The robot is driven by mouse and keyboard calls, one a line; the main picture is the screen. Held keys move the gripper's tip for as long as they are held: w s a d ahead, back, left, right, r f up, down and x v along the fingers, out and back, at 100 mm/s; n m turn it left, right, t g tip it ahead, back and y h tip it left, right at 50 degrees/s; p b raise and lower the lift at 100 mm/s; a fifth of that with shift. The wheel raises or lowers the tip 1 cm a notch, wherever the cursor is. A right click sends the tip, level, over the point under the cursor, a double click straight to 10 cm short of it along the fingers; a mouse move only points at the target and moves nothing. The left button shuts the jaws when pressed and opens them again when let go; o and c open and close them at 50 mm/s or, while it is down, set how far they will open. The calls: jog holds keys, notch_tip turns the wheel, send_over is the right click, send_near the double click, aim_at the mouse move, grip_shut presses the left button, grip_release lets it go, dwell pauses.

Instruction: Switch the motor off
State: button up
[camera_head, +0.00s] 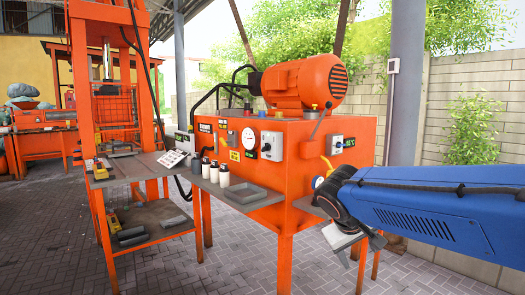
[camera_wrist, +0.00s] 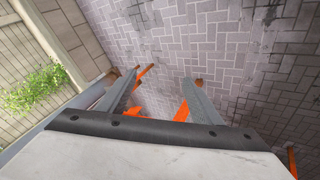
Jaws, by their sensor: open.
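The orange motor (camera_head: 310,82) lies on top of the orange machine cabinet (camera_head: 300,185). On the cabinet's front is a grey box with a dark knob (camera_head: 271,147), beside a round white gauge (camera_head: 249,138). The labels are too small to read, so I cannot tell which control is the motor's. My gripper (camera_head: 357,250) hangs low at the cabinet's right, apart from these controls. In the wrist view its two fingers (camera_wrist: 160,77) are spread and empty above the paving.
A grey shelf (camera_head: 205,184) with white bottles (camera_head: 223,176) and a grey tray (camera_head: 252,197) juts out in front. An orange press frame (camera_head: 88,80) stands at left. A grey post (camera_head: 404,100) and block wall (camera_head: 480,90) are at right. Paving in front is clear.

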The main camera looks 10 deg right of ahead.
jog(key=w+r+t+h, duration=0.1)
jog(key=w+r+h, duration=0.4)
jog(key=w, duration=1.1)
jog(key=n+t+h, duration=0.3)
jog(key=t, duration=0.7)
send_near(263, 148)
jog(key=x, duration=0.9)
jog(key=shift+d, duration=0.15)
jog(key=c, duration=1.1)
